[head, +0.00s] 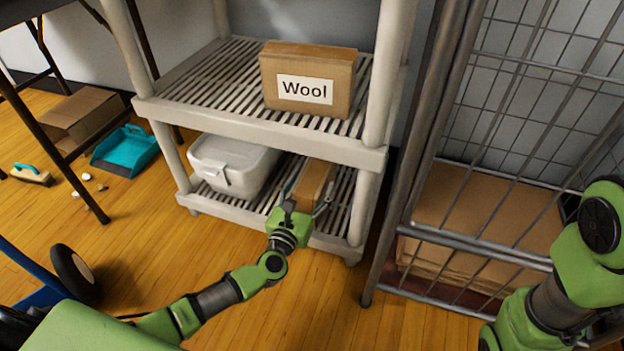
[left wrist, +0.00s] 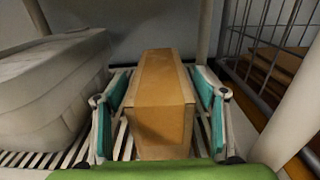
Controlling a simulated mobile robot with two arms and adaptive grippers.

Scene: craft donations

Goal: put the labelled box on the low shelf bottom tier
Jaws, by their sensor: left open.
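A plain brown cardboard box (head: 313,180) stands on the bottom tier (head: 235,207) of the low shelf, right of a grey bin. My left gripper (head: 305,200) reaches in at the front of that tier. In the left wrist view the box (left wrist: 160,90) stands between the open fingers, with a gap on each side. No label shows on its visible faces. Another cardboard box (head: 318,80), labelled "Wool", stands on the tier above. My right arm shows at the right edge, but its gripper is out of view.
The lidded grey bin (head: 232,163) fills the left of the bottom tier and also shows in the left wrist view (left wrist: 50,90). A wire cage trolley (head: 480,245) with flat cardboard stands close right. A teal dustpan (head: 125,150) and brush (head: 32,175) lie left on the floor.

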